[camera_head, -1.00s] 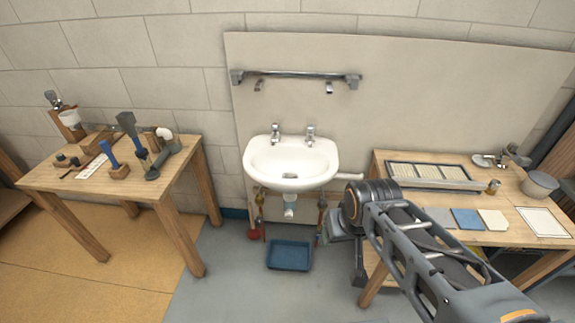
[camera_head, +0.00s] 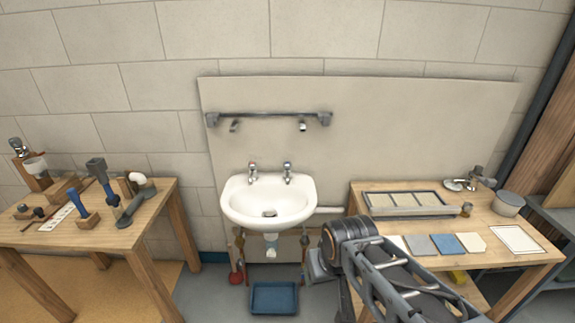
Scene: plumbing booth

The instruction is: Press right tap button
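The right tap (camera_head: 288,171) stands upright on the back rim of the white sink (camera_head: 240,207), with its button on top. The left tap (camera_head: 252,171) stands beside it on the same rim. My gripper (camera_head: 317,267) is at the end of my arm, low and to the right of the sink, below the rim and apart from both taps. Its fingers are small and dark here, so I cannot tell whether they are open or shut.
A wooden table with tools (camera_head: 110,238) stands at the left. Another wooden table (camera_head: 362,205) with tiles and a tray stands at the right. A blue tray (camera_head: 274,298) lies on the floor under the sink. A metal rail (camera_head: 270,115) hangs above the taps.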

